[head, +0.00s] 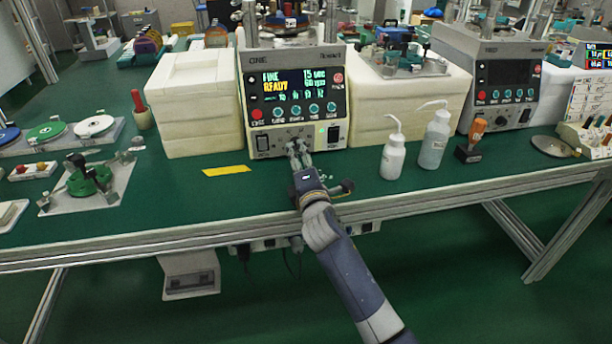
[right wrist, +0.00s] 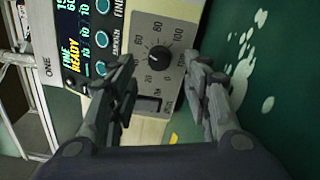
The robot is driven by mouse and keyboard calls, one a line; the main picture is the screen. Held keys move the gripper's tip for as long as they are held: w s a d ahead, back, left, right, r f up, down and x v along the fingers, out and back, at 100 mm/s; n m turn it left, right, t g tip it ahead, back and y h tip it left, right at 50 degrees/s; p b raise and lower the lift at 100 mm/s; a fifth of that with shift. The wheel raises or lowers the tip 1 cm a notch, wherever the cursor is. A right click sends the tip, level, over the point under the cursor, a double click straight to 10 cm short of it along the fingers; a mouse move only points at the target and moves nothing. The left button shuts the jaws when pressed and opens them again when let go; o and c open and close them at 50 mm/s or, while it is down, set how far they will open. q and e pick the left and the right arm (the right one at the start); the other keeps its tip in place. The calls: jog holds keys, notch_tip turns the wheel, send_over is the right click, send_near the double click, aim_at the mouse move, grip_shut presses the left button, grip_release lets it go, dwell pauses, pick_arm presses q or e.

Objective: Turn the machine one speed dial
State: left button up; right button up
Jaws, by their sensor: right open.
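Machine one (head: 293,100) stands at the back middle of the green bench, its screen lit with "FINE READY". Its speed dial (right wrist: 158,56) is a round black knob on a grey numbered scale, seen in the right wrist view; its exact setting is hard to read. My right gripper (head: 298,149) is at the machine's lower front panel and hides the dial in the head view. In the right wrist view the gripper (right wrist: 161,68) is open, with one finger each side of the dial and a gap around it. My left gripper is out of view.
A yellow strip (head: 227,170) lies left of my right arm. Two white bottles (head: 393,158) (head: 434,140) and an orange-handled tool (head: 473,140) stand to the right. Cream blocks (head: 196,105) flank the machine. The bench just before the machine is mostly clear.

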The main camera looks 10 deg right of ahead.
jog(key=s, duration=0.8)
jog(key=shift+d, duration=0.15)
jog(key=shift+f, duration=0.1)
